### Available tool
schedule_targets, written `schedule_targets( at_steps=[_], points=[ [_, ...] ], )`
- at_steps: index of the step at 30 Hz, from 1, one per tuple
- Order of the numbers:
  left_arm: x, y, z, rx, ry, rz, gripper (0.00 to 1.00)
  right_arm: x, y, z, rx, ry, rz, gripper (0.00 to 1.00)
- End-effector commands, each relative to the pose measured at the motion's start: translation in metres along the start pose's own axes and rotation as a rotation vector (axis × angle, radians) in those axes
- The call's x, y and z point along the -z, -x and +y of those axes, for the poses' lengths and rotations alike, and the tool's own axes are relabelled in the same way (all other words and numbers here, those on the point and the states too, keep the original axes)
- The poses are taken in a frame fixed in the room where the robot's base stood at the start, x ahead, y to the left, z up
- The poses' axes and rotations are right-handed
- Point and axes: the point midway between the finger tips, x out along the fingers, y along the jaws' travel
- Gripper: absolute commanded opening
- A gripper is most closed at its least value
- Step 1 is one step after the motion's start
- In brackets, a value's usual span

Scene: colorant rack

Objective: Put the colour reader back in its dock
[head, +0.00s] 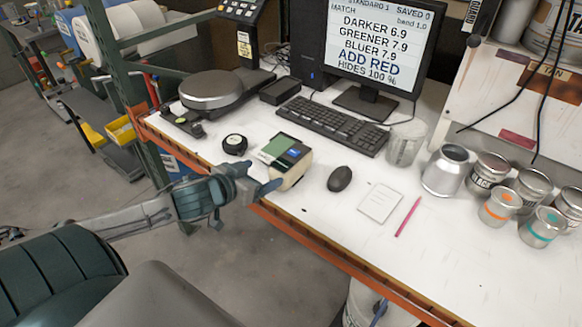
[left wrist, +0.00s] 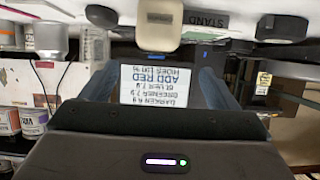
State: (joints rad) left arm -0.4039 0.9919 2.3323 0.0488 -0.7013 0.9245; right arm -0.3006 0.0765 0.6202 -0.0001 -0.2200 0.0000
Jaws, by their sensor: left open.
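I cannot make out a separate dock with certainty. My right gripper is not in view.
A black puck (head: 235,144) lies left of the reader, a mouse (head: 340,178) right of it. The keyboard (head: 333,124) and monitor (head: 366,45) stand behind. A card (head: 380,202), a pink pen (head: 408,217) and several cans lie rightward. An orange rail (head: 310,245) borders the bench.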

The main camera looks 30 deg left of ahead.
Motion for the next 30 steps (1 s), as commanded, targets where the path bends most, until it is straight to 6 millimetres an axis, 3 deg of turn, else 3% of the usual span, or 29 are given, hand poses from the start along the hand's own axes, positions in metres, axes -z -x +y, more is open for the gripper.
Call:
schedule_targets(
  at_steps=[10,30],
  points=[
    [0.002,-0.030,0.000,-0.004,0.009,0.009,0.82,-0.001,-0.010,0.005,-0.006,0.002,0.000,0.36],
    [0.009,-0.076,0.003,-0.003,0.007,0.005,0.82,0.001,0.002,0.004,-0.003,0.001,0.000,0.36]
  ],
)
